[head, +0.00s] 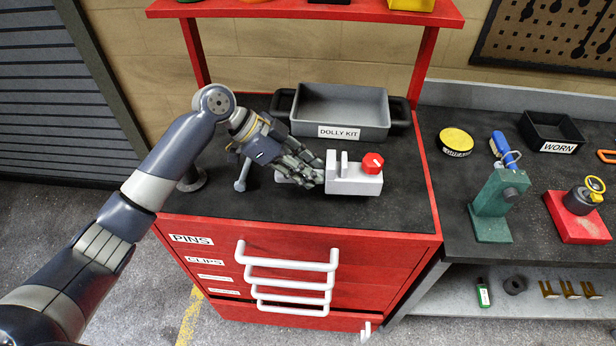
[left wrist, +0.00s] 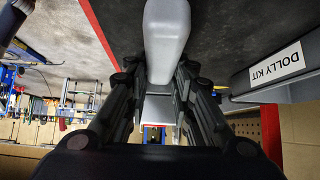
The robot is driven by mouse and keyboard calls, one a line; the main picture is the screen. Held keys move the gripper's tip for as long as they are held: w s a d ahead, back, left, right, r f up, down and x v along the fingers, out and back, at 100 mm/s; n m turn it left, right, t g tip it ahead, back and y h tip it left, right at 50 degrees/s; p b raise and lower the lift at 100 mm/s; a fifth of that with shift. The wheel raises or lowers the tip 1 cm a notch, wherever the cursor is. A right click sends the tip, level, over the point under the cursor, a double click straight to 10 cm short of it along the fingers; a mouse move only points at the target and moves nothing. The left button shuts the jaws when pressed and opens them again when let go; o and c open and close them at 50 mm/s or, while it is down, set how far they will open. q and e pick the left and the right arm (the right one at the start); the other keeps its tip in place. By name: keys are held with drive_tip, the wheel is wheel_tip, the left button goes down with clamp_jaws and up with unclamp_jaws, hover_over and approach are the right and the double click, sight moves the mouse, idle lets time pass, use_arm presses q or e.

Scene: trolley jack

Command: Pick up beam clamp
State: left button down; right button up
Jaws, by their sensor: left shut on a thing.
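The light grey block with a red knob, which I take as the beam clamp (head: 350,185), sits on the black top of the red trolley, in front of the dolly kit tray. My left gripper (head: 314,174) is low over the trolley top at the block's left end, its fingers closed in. In the left wrist view, a smooth light grey bar (left wrist: 167,40) lies between the dark fingers of the gripper (left wrist: 158,90). The fingers hide much of the contact, and the red knob is not visible there. My right gripper is not in view.
The grey dolly kit tray (head: 353,131) stands behind the block. A silver tool (head: 241,184) and a grey roller (head: 191,180) lie left of the gripper. A red shelf (head: 310,9) overhangs the back. The trolley top's front strip is clear.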

use_arm(q)
drive_tip(key=s+d+r+b, duration=0.1)
drive_tip(key=s+b, duration=0.2)
drive_tip(key=s, duration=1.2)
drive_tip(key=shift+s+d+r+b, duration=0.15)
drive_tip(key=shift+d+r+b, duration=0.05)
drive_tip(key=shift+b, duration=0.1)
drive_tip(key=w+a+r, duration=0.1)
drive_tip(key=w+r, duration=1.4)
drive_tip(key=w, duration=0.1)
drive_tip(key=shift+a+f, duration=0.2)
drive_tip(key=shift+f, duration=9.55)
drive_tip(key=shift+f, duration=0.2)
drive_tip(key=shift+f, duration=0.25)
